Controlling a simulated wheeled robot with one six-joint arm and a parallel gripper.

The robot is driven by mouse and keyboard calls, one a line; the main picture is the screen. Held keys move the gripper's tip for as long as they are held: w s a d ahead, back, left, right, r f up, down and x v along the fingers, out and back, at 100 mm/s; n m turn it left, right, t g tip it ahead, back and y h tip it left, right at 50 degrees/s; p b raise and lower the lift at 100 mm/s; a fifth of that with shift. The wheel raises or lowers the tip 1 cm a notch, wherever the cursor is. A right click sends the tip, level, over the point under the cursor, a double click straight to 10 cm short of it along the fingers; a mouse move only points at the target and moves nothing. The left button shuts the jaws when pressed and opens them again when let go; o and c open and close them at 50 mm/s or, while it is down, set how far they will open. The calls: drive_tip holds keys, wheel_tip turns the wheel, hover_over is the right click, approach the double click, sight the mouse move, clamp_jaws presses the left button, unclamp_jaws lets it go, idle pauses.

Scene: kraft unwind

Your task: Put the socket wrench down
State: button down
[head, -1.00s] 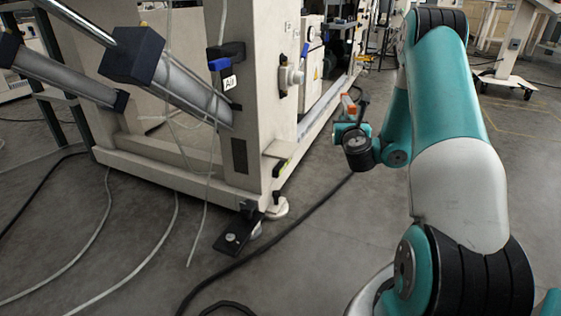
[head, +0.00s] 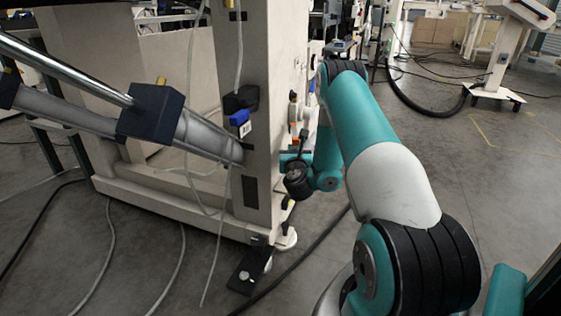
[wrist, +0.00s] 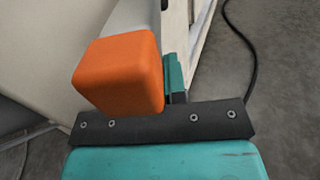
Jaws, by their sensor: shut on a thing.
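In the wrist view a block with rounded orange sides (wrist: 118,72) fills the upper middle, close to the camera. I take it for the handle of the socket wrench; the rest of the tool is hidden or not clear. My gripper (wrist: 172,88) is shut on it, with one teal finger showing just right of the orange part. In the head view my arm reaches forward to the frame of the machine, and my gripper is small and mostly hidden behind my own wrist.
A beige machine frame (head: 275,100) stands left of my arm, with a grey cylinder (head: 205,135) slanting into its post. A black foot plate (head: 247,270) lies at its base. Cables run over the floor. Open grey floor (head: 490,180) lies right of my arm.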

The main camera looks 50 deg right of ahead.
drive_tip(key=shift+s+d+f+b, duration=0.15)
drive_tip(key=shift+f+b, duration=0.05)
drive_tip(key=shift+f, duration=0.35)
drive_tip(key=shift+s+d+f+b, duration=0.15)
drive_tip(key=shift+f+b, duration=0.05)
drive_tip(key=shift+f, duration=0.3)
drive_tip(key=shift+w+a+f+b, duration=0.25)
drive_tip(key=shift+a+f+b, duration=0.1)
drive_tip(key=shift+f+b, duration=0.2)
wheel_tip(320, 180, down, 4)
drive_tip(key=b, duration=0.2)
drive_tip(key=shift+r+b, duration=0.2)
drive_tip(key=shift+b, duration=0.2)
drive_tip(key=shift+w+a, duration=0.1)
drive_tip(key=shift+w, duration=0.1)
drive_tip(key=shift+s+p, duration=0.15)
drive_tip(key=shift+p, duration=0.15)
drive_tip(key=shift+f, duration=0.15)
drive_tip(key=c, duration=1.2)
unclamp_jaws()
drive_tip(key=shift+o, duration=0.2)
